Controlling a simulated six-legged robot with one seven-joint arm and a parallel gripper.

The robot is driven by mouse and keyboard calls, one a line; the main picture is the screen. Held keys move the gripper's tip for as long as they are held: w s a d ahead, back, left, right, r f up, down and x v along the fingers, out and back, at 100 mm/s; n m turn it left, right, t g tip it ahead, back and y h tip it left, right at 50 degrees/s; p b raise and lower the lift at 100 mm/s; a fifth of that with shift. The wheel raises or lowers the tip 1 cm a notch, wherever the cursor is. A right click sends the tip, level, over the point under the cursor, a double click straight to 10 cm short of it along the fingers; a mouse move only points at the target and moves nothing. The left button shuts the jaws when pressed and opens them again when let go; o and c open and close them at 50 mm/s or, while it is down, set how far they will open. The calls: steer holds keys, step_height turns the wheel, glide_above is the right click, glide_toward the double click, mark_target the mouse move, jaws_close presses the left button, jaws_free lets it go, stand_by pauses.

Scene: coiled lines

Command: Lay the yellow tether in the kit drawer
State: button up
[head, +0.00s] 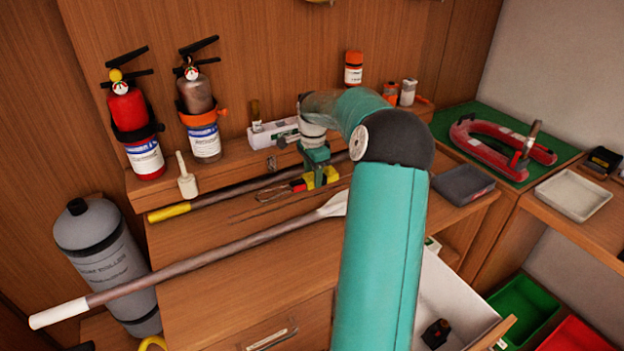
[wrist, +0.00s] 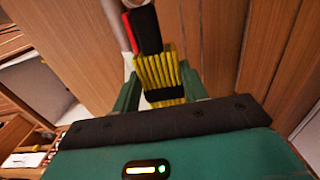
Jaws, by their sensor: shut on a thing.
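My gripper (head: 318,168) is over the wooden bench top in the head view, beyond my teal arm. It is shut on the yellow tether (head: 330,175), a bundled yellow webbing with a red end. In the wrist view the tether (wrist: 165,75) stands between the green fingers of my gripper (wrist: 161,88), with a black band and a red and black part at its far end. An open drawer (head: 452,285) with a white inside, likely the kit drawer, is at the lower right, partly hidden by my arm. A small black and orange item (head: 437,334) lies in it.
A long oar (head: 215,250) and a yellow-ended pole (head: 225,192) lie across the bench. Two extinguishers (head: 136,130) (head: 200,115) stand at the back left. A grey tray (head: 463,184) is right of my arm, and a red horseshoe-shaped thing (head: 490,150) lies on green.

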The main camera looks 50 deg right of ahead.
steer(key=s+a+r, duration=0.4)
steer(key=s+a, duration=0.2)
steer(key=shift+s, duration=0.35)
